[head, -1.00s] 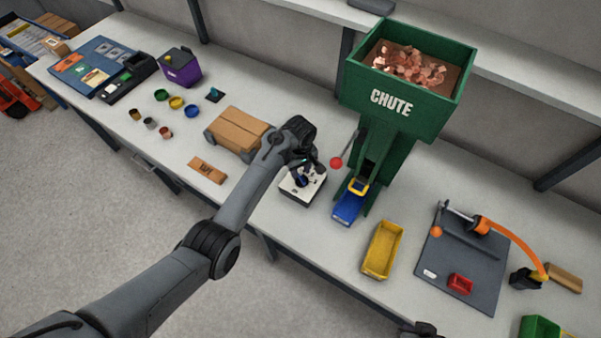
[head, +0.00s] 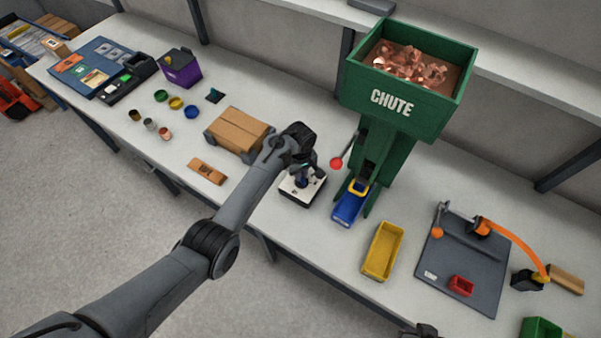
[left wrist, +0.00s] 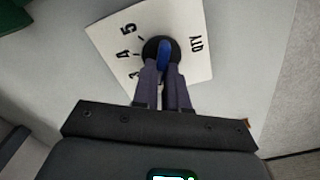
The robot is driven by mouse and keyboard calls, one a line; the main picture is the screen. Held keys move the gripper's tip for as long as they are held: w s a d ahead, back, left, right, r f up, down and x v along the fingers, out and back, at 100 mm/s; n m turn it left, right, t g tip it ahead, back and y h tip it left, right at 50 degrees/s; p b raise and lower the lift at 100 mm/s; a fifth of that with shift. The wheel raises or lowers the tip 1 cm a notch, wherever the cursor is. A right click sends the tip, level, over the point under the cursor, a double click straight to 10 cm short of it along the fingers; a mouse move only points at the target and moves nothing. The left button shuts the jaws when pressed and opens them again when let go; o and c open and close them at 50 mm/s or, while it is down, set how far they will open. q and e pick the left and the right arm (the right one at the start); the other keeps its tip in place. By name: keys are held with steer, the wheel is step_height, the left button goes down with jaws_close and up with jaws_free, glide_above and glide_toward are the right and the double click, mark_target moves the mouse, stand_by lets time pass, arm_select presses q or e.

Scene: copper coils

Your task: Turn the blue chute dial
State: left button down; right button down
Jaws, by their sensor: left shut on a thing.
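The blue chute dial (left wrist: 164,52) is a blue grip bar on a round dark base, fixed on a white plate (left wrist: 200,68) marked QTY with numbers, of which 4 and 5 read clearly. In the head view the plate (head: 291,196) lies on the bench left of the green chute (head: 408,100). My left gripper (left wrist: 165,66) is shut on the dial from above, a finger on each side of the blue bar. The fingers cover part of the dial and some of the scale. It also shows in the head view (head: 305,180).
A blue bin (head: 346,210) stands under the chute mouth, beside a red-knobbed lever (head: 337,163). A yellow bin (head: 380,262) and a grey board (head: 462,262) lie to the right. A cardboard box (head: 238,134) stands behind my left forearm.

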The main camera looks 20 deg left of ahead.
arm_select(q)
steer(key=shift+w+d+r+m+p, duration=0.1)
steer(key=shift+r+m+p, duration=0.1)
steer(key=shift+m+p, duration=1.1)
steer(key=m, duration=0.3)
steer(key=shift+d+f+p, duration=0.1)
steer(key=shift+p, duration=0.2)
steer(key=shift+w+d+m, duration=0.1)
steer(key=shift+m, duration=0.9)
steer(key=c, duration=1.2)
jaws_free()
steer(key=shift+o, duration=0.2)
